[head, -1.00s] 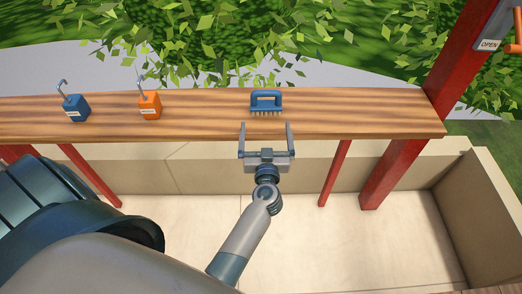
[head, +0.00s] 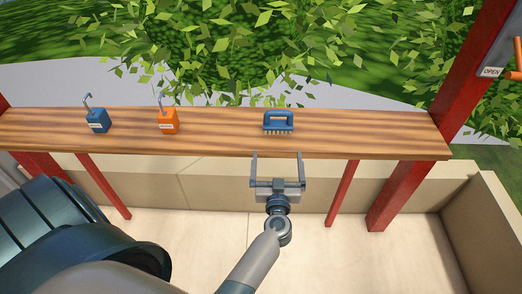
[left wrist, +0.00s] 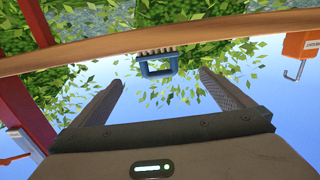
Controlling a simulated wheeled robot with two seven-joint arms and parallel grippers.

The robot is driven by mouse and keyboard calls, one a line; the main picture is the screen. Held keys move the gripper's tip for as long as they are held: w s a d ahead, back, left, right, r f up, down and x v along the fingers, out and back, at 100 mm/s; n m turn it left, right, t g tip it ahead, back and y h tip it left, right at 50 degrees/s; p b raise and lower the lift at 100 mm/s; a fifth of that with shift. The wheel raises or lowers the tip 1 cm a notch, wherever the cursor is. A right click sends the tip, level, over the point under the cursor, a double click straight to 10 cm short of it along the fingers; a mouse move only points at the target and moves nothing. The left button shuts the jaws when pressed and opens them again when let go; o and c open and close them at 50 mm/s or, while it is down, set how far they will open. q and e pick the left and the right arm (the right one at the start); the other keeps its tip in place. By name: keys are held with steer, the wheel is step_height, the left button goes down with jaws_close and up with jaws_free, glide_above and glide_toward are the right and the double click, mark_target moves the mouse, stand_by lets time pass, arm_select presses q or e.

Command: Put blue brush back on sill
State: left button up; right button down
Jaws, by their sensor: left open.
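The blue brush (head: 278,122) stands on the wooden sill (head: 350,134), bristles down and handle up. My left gripper (head: 278,155) is open and empty, just in front of the sill's near edge and below the brush in the head view. It is apart from the brush. In the left wrist view the brush (left wrist: 157,64) appears upside down on the sill (left wrist: 210,38), beyond and between the two open fingers (left wrist: 160,88). My right gripper is not in view.
A blue block with a hook (head: 97,121) and an orange block with a hook (head: 168,121) stand on the sill to the left. Red posts (head: 440,115) frame the right side, with an OPEN sign (head: 491,72). A pale walled bin (head: 345,253) lies below.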

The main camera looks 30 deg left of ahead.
arm_select(q)
steer(key=s+d+f+m+h, duration=0.2)
steer(key=d+f+m+h, duration=0.15)
steer(key=f, duration=0.65)
steer(key=s+d+f+m+h, duration=0.2)
steer(key=d+f+h, duration=0.25)
steer(key=f, duration=0.55)
steer(key=s+d+f+m+g+h, duration=0.1)
steer(key=s+d+f+g, duration=0.1)
steer(key=s+f, duration=0.5)
steer(key=s+d+f+m+g+h, duration=0.15)
steer(key=s+f, duration=0.35)
steer(key=f, duration=0.5)
steer(key=s+a+f+g, duration=0.2)
steer(key=s+f, duration=0.3)
steer(key=s, duration=0.7)
steer(key=s+a+f+g, duration=0.3)
steer(key=s+f+g, duration=0.2)
steer(key=s, duration=0.7)
steer(key=s+a+f+g, duration=0.2)
steer(key=s+f, duration=0.5)
steer(key=s, duration=0.5)
steer(key=shift+s+a+f+m+g+y, duration=0.2)
steer(key=shift+s+m+g+y, duration=0.2)
steer(key=shift+g, duration=0.45)
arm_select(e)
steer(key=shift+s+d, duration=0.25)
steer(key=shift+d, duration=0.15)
